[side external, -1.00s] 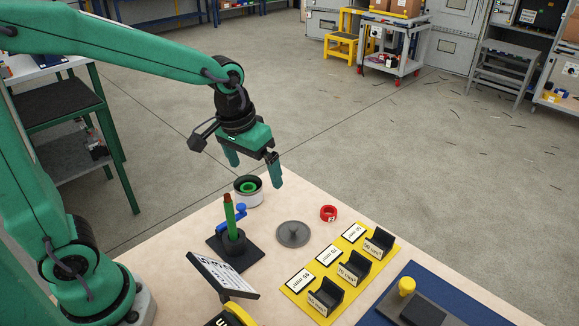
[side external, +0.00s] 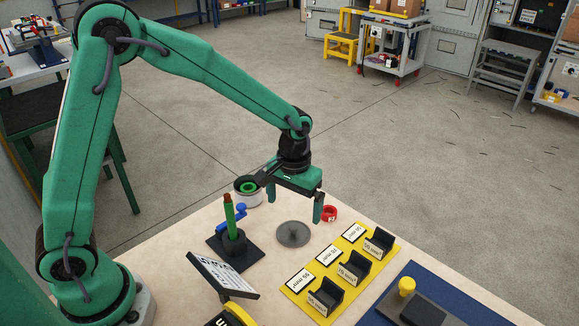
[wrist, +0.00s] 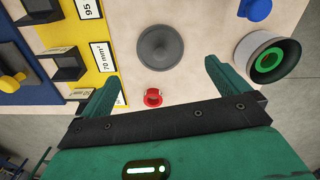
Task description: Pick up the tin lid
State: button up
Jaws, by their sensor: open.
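The tin lid (side external: 293,234) is a flat grey disc with a small knob at its centre, lying on the pale tabletop. It also shows in the wrist view (wrist: 160,47), ahead of the fingertips and roughly centred between them. My gripper (side external: 294,205) is open and empty, with its green fingers pointing down above the table, just behind the lid in the side view. The wrist view shows both fingers (wrist: 158,76) spread wide, with the lid not between them. Nothing hides the lid.
A white tin (side external: 248,191) with a green ring inside stands behind left of the lid. A red ring (side external: 329,214) lies close by my right finger. A black stand with a green post (side external: 231,224) is left of the lid; a yellow holder board (side external: 315,285) is right.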

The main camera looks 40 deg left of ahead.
aim_at(293, 227)
jog(key=shift+f, duration=1.3)
jog(key=shift+f, duration=0.1)
jog(key=shift+s+f, duration=0.1)
jog(key=shift+f, duration=2.35)
jog(key=shift+c, duration=0.2)
jog(key=c, duration=1)
